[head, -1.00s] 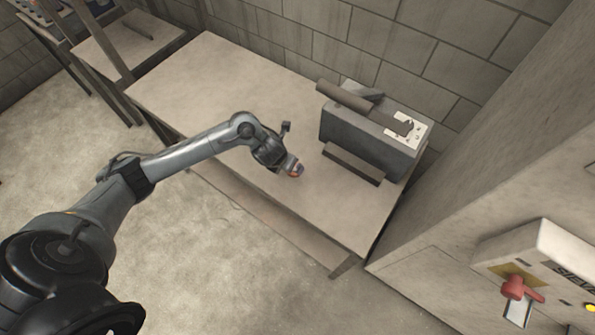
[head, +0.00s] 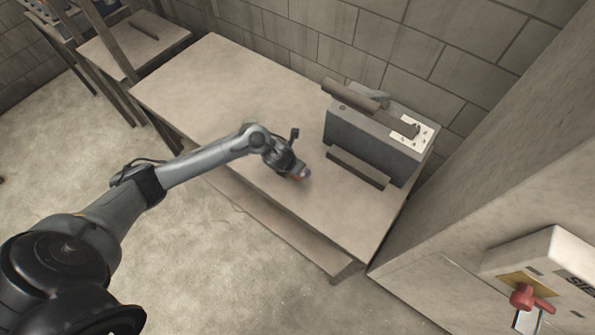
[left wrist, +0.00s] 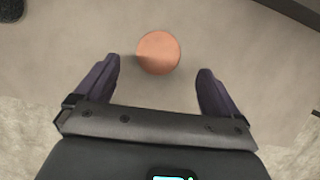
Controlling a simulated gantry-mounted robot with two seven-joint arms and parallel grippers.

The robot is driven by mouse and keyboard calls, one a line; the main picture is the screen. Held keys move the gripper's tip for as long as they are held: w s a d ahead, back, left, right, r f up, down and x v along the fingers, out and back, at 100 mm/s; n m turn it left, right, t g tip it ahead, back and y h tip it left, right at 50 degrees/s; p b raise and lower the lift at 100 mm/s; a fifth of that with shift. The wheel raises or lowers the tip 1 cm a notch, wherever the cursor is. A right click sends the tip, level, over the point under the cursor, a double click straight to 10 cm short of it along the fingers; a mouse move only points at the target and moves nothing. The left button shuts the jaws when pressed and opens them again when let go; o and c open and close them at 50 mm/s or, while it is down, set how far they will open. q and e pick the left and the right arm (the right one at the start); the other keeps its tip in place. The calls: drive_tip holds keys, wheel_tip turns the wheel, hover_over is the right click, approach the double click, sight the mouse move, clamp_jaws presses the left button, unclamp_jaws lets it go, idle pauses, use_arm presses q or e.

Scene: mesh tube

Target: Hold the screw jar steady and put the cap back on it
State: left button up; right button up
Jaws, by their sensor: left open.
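A round, flat orange disc (left wrist: 158,53) lies on the table top in the left wrist view. I see it from above and cannot tell whether it is the loose cap or the top of the jar. My left gripper (left wrist: 158,70) is open, one finger on each side of the disc, which sits just ahead of the fingertips. The fingers do not touch it. No separate second part of the jar can be made out. My right gripper is not in view.
A grey box-shaped machine (head: 365,146) with a cylinder on top stands on the table (head: 220,85) to the right of my gripper, near the wall. A red-knobbed control box (head: 530,290) is at lower right. The table's left half is clear.

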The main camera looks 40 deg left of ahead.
use_arm(q)
drive_tip(key=shift+b+x, duration=0.6)
drive_tip(key=shift+x, duration=2)
drive_tip(key=shift+a, duration=0.1)
drive_tip(key=c, duration=1.1)
